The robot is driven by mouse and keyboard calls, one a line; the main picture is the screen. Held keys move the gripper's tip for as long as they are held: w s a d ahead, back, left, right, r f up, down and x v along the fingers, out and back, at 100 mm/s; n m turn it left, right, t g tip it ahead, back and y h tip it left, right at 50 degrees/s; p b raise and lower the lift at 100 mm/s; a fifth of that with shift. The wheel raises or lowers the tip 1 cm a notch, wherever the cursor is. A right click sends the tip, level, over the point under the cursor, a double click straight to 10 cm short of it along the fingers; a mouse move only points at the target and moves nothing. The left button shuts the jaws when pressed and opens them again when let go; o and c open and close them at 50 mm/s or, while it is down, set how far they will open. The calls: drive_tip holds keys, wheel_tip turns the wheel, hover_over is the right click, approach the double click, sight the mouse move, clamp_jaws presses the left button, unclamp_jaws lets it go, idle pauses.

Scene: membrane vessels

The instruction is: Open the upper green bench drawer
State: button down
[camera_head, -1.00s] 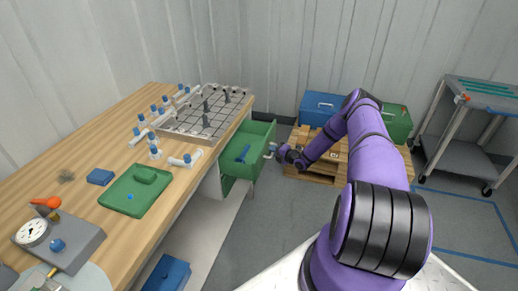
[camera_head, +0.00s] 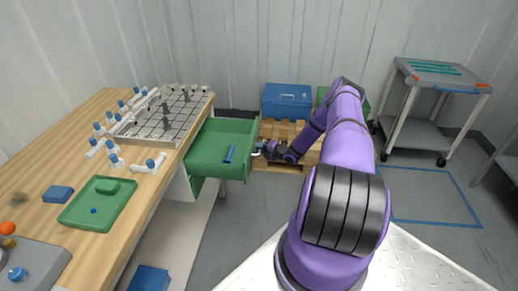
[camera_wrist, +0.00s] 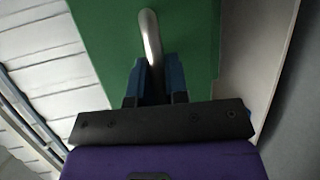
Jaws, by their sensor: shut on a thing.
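The upper green bench drawer (camera_head: 222,147) stands pulled well out from under the wooden bench in the head view. A blue item (camera_head: 229,153) lies inside it. My gripper (camera_head: 259,147) is at the drawer's front, at its handle. In the wrist view the blue fingers of my gripper (camera_wrist: 156,80) are shut on the silver bar handle (camera_wrist: 151,36), in front of the green drawer front (camera_wrist: 195,35).
The wooden bench (camera_head: 95,128) on the left bears a grid rack (camera_head: 166,115), a green tray (camera_head: 97,203) and white fittings. A blue toolbox (camera_head: 287,101) and a wooden pallet (camera_head: 277,130) are behind my gripper. A grey cart (camera_head: 430,105) stands at the right. Floor before it is clear.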

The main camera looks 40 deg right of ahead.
drive_tip(key=c, duration=1.4)
unclamp_jaws()
drive_tip(key=v, duration=1)
drive_tip(key=shift+s, duration=0.4)
drive_tip(key=shift+d, duration=0.15)
